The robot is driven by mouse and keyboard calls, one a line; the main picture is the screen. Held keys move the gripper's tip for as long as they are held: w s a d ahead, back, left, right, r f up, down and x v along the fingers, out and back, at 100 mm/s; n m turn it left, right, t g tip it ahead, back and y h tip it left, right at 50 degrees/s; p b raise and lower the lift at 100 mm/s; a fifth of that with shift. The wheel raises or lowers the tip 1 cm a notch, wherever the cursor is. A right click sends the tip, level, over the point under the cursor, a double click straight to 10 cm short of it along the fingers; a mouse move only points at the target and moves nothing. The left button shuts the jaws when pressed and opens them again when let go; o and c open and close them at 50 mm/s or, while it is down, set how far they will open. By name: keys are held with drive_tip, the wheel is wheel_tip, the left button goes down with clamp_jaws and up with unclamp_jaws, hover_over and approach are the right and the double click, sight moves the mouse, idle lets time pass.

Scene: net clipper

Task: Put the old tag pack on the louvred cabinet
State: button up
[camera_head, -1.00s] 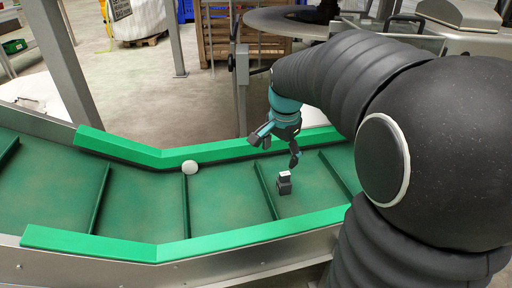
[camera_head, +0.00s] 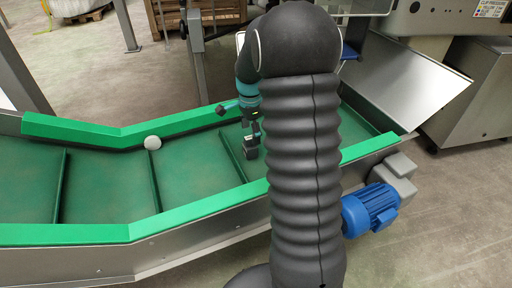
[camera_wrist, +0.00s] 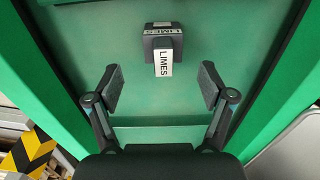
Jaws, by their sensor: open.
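A small dark block with white labels reading "LIMES" (camera_wrist: 163,40) lies on the green conveyor belt; I cannot tell whether it is the old tag pack. It also shows in the head view as a dark block (camera_head: 251,150), partly beside my arm. My gripper (camera_wrist: 161,84) is open and empty, its two fingers spread apart. In the wrist view the block lies ahead of the fingertips, roughly centred between them. In the head view my gripper (camera_head: 239,116) is over the belt, close above the block. I cannot make out a louvred cabinet in either view.
Green side rails (camera_head: 90,133) and raised cross-slats border the belt. A blue motor (camera_head: 370,207) and a metal chute (camera_head: 410,85) are at the right. A machine with a sign (camera_head: 460,17) stands behind.

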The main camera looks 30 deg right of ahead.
sight(251, 145)
drive_tip(key=shift+a+f, duration=0.1)
drive_tip(key=shift+f, duration=3.65)
drive_tip(key=shift+r, duration=0.1)
drive_tip(key=c, duration=1.4)
